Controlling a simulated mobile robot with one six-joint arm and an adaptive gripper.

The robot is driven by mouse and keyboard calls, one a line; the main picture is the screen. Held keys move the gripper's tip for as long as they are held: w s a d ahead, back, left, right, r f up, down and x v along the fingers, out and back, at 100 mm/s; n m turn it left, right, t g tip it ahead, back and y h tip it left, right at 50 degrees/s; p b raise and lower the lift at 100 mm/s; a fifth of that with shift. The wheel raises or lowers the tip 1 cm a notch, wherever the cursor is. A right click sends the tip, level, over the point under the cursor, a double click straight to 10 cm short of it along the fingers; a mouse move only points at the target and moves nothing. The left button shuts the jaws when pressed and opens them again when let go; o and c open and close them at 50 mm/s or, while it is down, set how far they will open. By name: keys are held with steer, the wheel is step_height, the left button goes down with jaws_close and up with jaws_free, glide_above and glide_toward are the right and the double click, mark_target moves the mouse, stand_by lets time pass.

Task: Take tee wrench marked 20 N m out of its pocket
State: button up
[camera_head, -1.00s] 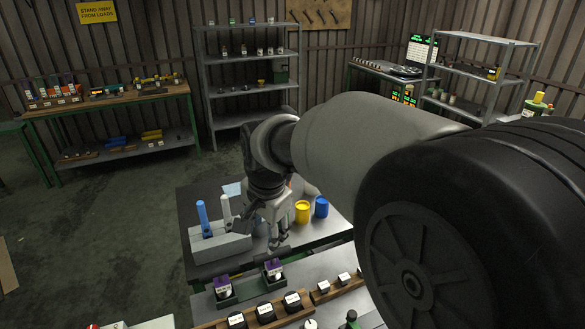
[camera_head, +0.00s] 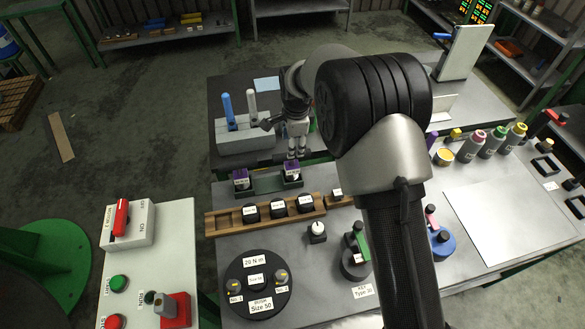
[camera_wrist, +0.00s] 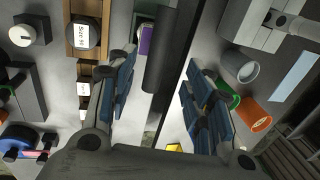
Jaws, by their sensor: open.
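A grey block (camera_head: 245,142) on the dark table holds two upright handles, one blue (camera_head: 228,107) and one white (camera_head: 252,104). They look like wrench handles in pockets. I cannot read a 20 N m mark on either, so I cannot tell which is the named wrench. My gripper (camera_head: 297,153) hangs pointing down to the right of the block, apart from it. In the wrist view my gripper (camera_wrist: 158,78) has its blue-padded fingers spread wide, with nothing held between them. The grey block (camera_wrist: 255,25) shows at that view's upper right.
A black disc (camera_head: 284,300) with a "20 N m" label stands at the front. Purple-topped items (camera_head: 241,180) and a wooden rack (camera_head: 226,219) of labelled black parts lie in front of my gripper. An orange cup (camera_wrist: 254,114) stands near the block.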

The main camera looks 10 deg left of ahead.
mark_target(292, 167)
steer(key=f, duration=0.5)
steer(key=w+f+b, duration=0.1)
steer(key=f, duration=0.1)
steer(key=shift+a+f, duration=0.35)
steer(key=shift+a, duration=0.05)
steer(key=shift+s, duration=0.1)
steer(key=shift+c, duration=0.6)
jaws_close()
steer(key=shift+r, duration=0.1)
